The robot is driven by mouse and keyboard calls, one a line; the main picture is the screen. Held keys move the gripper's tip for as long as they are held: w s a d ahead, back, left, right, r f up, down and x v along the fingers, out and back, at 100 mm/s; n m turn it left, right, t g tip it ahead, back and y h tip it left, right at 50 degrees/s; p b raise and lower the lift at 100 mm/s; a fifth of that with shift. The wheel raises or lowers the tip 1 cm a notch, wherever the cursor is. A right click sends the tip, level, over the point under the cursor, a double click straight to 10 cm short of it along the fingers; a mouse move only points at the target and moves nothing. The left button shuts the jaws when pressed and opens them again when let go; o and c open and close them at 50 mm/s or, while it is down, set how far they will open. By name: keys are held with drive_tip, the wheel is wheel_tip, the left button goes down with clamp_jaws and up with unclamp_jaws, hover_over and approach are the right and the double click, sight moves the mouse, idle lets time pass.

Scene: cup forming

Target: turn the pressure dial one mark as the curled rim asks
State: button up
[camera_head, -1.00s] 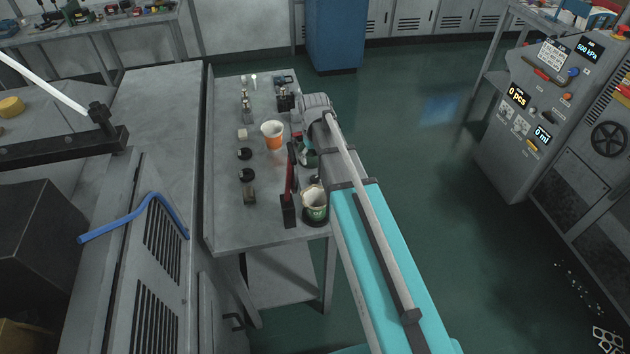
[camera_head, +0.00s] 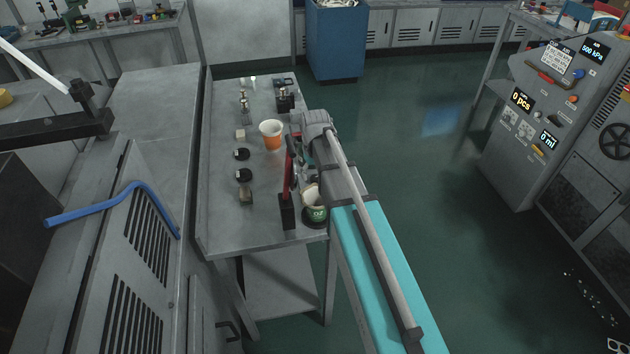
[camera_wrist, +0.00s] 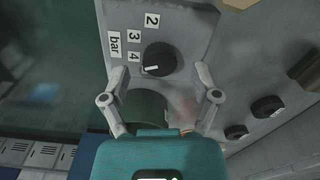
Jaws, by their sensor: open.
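The pressure dial (camera_wrist: 158,58) is a round black knob on a grey plate in the wrist view, with labels 2, 3, 4 and "bar" beside it. Its white pointer line lies at the lower left, close to the 4 label. My gripper (camera_wrist: 158,72) is open, one finger on each side of the dial; I cannot tell whether they touch it. In the head view my arm hides the dial and most of the gripper.
Two black knobs (camera_head: 242,155) and small metal parts sit further left on the grey bench (camera_head: 222,215). A control cabinet (camera_head: 512,150) stands far right. Floor between is clear.

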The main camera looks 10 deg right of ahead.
drive_tip(key=shift+f+b, duration=0.35)
drive_tip(key=shift+f, duration=0.25)
drive_tip(key=shift+c, duration=0.3)
clamp_jaws()
